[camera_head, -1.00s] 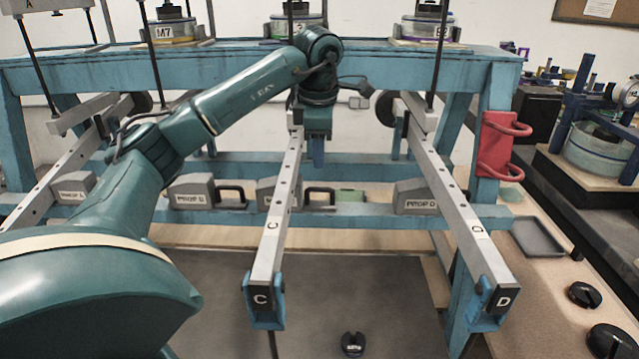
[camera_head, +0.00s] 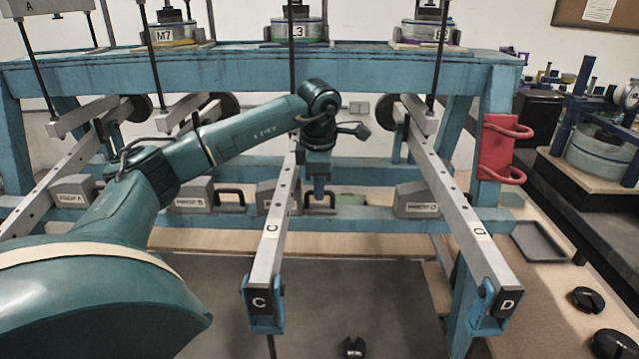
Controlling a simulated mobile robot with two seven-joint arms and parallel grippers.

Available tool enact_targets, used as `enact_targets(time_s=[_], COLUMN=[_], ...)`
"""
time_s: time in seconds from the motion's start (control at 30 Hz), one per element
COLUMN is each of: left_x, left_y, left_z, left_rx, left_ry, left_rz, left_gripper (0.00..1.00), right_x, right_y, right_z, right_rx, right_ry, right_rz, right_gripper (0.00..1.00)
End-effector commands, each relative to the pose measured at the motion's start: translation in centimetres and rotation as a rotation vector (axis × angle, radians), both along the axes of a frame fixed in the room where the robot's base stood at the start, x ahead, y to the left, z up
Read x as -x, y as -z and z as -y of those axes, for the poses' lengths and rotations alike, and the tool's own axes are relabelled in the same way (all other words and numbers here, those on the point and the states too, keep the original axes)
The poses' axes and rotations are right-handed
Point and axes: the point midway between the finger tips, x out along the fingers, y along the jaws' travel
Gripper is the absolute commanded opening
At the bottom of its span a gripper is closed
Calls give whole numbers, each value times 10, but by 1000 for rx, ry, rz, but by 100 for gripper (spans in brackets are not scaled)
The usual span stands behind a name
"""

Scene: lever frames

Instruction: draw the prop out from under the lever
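Levers C (camera_head: 267,270) and D (camera_head: 480,250) are grey bars sloping toward me, their labelled ends at blue brackets. Prop C (camera_head: 266,195), a grey block, is partly hidden behind lever C; its black handle (camera_head: 331,197) points right. Prop A (camera_head: 72,190), prop B (camera_head: 192,197) and prop D (camera_head: 415,200) sit on the same blue rail, prop D beneath lever D. My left gripper (camera_head: 319,190) points down just right of lever C, its blue fingers at prop C's handle. I cannot tell whether they touch it or how wide they are. My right gripper is out of view.
The blue frame (camera_head: 350,65) carries weights on top, with rods hanging down. A red handle (camera_head: 497,148) is on its right post. A grey tray (camera_head: 538,240) and black pieces (camera_head: 586,299) lie at right. Lever C stands close to my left gripper.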

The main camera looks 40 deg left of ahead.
Motion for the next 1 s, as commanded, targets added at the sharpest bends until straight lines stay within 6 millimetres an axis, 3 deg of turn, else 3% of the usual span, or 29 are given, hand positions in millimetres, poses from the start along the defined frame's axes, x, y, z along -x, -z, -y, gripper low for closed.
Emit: enact_targets(time_s=[0.23, 0.7, 0.83, 1.0], left_x=[0, -1, -15, -44], left_y=[0, -1, -5, -6], left_z=[0, 2, 19, 54], left_rx=[0, 1, 4, 7], left_ry=[0, 1, 5, 7], left_rz=[0, 0, 1, 4], left_gripper=[1, 0, 0, 0], right_x=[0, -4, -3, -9], right_y=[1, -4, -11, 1], right_z=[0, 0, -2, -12], right_rx=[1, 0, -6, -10], right_ry=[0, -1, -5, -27], right_rz=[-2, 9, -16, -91], right_gripper=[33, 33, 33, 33])
